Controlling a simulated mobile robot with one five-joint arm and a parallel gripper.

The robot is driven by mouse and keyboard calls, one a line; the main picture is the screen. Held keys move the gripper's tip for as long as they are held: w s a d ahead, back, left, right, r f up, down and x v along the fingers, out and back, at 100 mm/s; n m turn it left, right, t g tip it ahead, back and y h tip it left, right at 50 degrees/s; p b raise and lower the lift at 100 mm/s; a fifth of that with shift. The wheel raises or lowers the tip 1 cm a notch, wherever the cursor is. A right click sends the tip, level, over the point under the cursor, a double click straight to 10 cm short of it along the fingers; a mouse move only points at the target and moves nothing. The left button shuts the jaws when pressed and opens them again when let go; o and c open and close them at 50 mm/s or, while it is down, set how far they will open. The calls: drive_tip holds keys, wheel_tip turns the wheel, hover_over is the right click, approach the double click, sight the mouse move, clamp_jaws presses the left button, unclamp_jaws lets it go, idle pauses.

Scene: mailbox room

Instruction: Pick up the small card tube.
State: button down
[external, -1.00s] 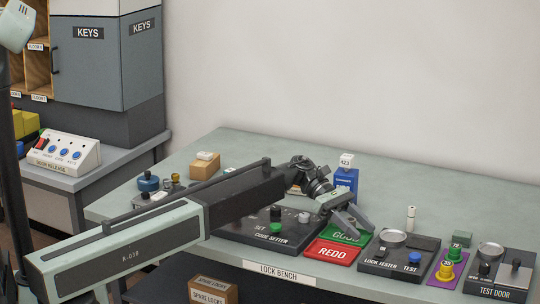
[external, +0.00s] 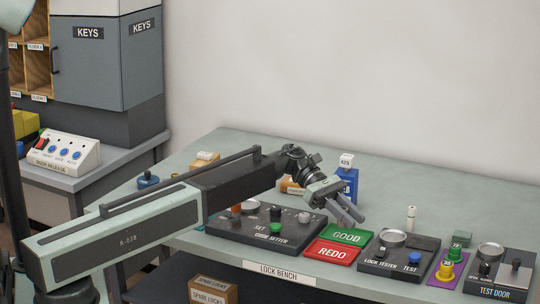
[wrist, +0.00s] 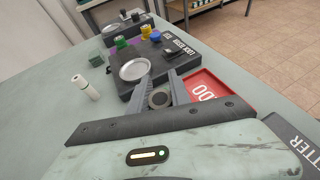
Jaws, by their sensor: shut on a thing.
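My gripper (external: 347,210) is above the GOOD and REDO trays on the lock bench, pointing down and to the right. In the wrist view its two grey fingers (wrist: 164,92) are shut on the small card tube (wrist: 158,99), which shows as a round, brownish-grey end with a dark centre. The tube's sides are mostly hidden by the fingers, and I cannot make it out in the external view.
The green GOOD tray (external: 347,236) and red REDO tray (external: 331,252) lie below. The lock tester (external: 383,262) with a round dish is to the right, a white cylinder (external: 410,218) behind it. A blue block (external: 346,184) stands behind my gripper. The bench's back is clear.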

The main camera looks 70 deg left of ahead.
drive_tip(key=s+d, duration=0.1)
drive_tip(key=s, duration=0.3)
drive_tip(key=s+d, duration=0.1)
drive_tip(key=s, duration=0.3)
drive_tip(key=s+r+p, duration=0.1)
drive_tip(key=s, duration=0.4)
drive_tip(key=shift+d, duration=0.4)
